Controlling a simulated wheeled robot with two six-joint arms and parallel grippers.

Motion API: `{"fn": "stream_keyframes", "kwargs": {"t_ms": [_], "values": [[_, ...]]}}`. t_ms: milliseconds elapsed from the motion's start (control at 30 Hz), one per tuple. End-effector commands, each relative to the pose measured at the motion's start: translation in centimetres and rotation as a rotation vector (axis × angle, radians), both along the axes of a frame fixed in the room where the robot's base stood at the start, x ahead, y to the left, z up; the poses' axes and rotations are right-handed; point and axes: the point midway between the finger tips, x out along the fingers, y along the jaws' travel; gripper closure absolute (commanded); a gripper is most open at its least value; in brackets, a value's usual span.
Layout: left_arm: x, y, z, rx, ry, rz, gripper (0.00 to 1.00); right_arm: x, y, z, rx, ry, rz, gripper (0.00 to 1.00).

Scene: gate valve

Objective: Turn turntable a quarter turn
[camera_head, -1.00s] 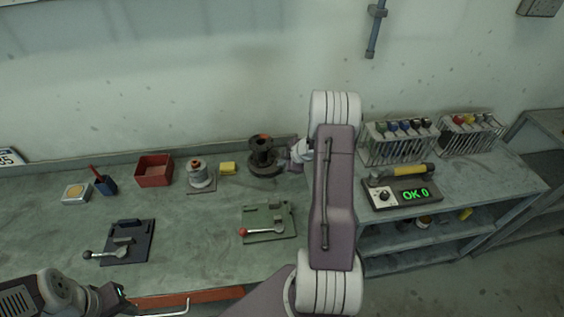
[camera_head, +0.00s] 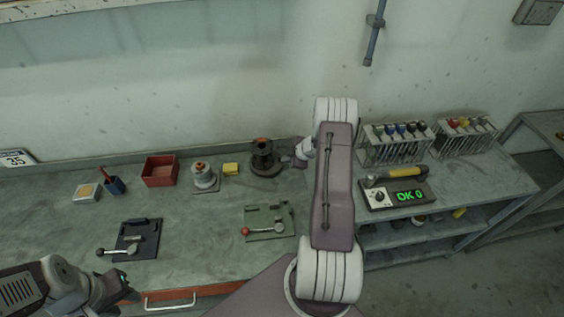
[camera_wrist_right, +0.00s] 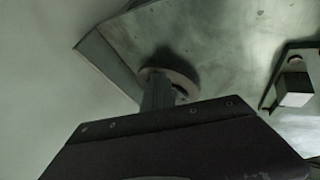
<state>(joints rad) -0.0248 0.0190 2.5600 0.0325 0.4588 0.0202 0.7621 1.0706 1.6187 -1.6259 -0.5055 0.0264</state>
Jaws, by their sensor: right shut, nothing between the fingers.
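A dark round-based, spool-like piece with an orange top (camera_head: 263,152) stands at the back of the bench in the head view. It looks like the turntable with its load, but I cannot be sure. My right gripper (camera_head: 289,158) is shut and empty just to its right; whether they touch is unclear. In the right wrist view my shut fingers (camera_wrist_right: 158,95) overlap a small round grey disc (camera_wrist_right: 180,77), and contact cannot be told. My left gripper (camera_head: 128,291) is low at the bench's front left, away from the turntable; its fingers are too unclear to judge.
A green fixture with a red-knobbed lever (camera_head: 268,222) lies in front. A black lever fixture (camera_head: 137,240) is front left.

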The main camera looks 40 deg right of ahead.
Motion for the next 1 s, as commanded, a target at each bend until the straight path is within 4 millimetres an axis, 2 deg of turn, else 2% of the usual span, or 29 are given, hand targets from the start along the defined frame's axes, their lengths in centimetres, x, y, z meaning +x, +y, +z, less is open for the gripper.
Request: {"fn": "stream_keyframes", "kwargs": {"t_ms": [100,400,1000], "values": [[0.0,0.0,1.0,0.000,0.000,0.000,0.64,0.3,-0.4,0.3,0.001,0.001,0.000,1.00],[0.0,0.0,2.1,0.000,0.000,0.000,0.64,0.9,-1.1,0.2,0.000,0.000,0.000,1.00],[0.0,0.0,2.7,0.000,0.000,0.000,0.64,1.3,-1.4,0.0,0.000,0.000,0.000,1.00]]}}
